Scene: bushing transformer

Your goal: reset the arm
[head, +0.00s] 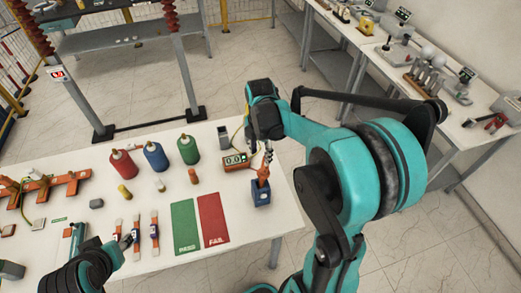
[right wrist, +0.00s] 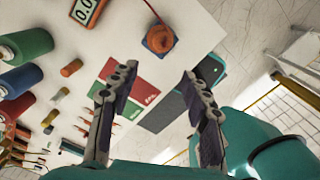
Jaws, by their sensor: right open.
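My right gripper (head: 264,150) is above the right end of the white table in the head view, close to the orange meter. In the right wrist view its two fingers (right wrist: 153,88) are spread apart with nothing between them. My left gripper (head: 118,248) is low at the left front of the table in the head view, near several slim orange-and-blue pieces (head: 136,230); its jaw state is too small to tell. A blue block with an orange top (head: 261,192) stands just below the right gripper; it also shows in the right wrist view (right wrist: 159,40).
The white table (head: 100,205) holds red, blue and green cylinders (head: 155,157), an orange meter (head: 235,160), and green and red mats (head: 186,228). A side bench (head: 440,110) with tools stands at the right. Metal frame posts (head: 185,75) rise behind the table.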

